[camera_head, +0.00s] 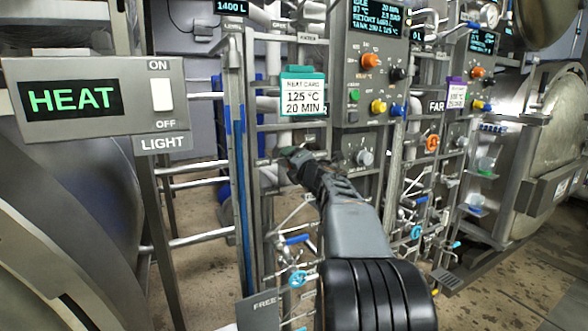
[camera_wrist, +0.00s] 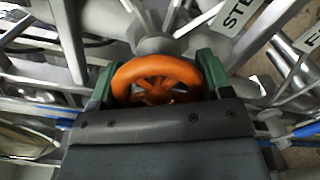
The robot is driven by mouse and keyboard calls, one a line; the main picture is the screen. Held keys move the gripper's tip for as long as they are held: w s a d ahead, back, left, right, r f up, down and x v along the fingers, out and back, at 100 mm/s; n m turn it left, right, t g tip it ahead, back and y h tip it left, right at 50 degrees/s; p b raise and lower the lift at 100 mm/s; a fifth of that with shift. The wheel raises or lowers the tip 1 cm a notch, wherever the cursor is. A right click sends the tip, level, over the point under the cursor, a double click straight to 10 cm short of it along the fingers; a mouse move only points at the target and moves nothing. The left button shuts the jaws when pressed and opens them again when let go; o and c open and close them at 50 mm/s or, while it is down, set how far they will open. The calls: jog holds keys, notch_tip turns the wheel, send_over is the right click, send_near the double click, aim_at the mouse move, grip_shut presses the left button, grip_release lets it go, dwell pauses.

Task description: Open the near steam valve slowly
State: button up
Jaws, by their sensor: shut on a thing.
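The near steam valve's orange handwheel (camera_wrist: 158,72) fills the middle of the wrist view, with a grey valve body behind it. My gripper (camera_wrist: 155,85) has one green finger on each side of the wheel and is shut on it. The wheel's lower edge is hidden behind the gripper's palm. In the head view my gripper (camera_head: 292,160) reaches in among the pipes below the green heat card, and the near wheel is hidden there by the gripper and arm. A partly cut sign reading "STE" (camera_wrist: 238,14) is beside the valve.
A panel (camera_head: 368,90) with coloured knobs stands just above the gripper. Blue-handled levers and pipes (camera_head: 298,240) lie below. A second orange wheel (camera_head: 432,144) is by the FAR sign to the right. The HEAT light box (camera_head: 95,100) is at left.

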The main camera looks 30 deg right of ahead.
jog(key=shift+d+f+n+b, duration=0.15)
jog(key=shift+n+b, duration=0.55)
jog(key=shift+n, duration=0.9)
jog(key=o, duration=0.9)
jog(key=s, duration=0.4)
jog(key=s+a, duration=0.1)
jog(key=s, duration=0.4)
jog(key=s+a, duration=0.1)
jog(key=s, duration=0.3)
jog(key=shift+s, duration=0.35)
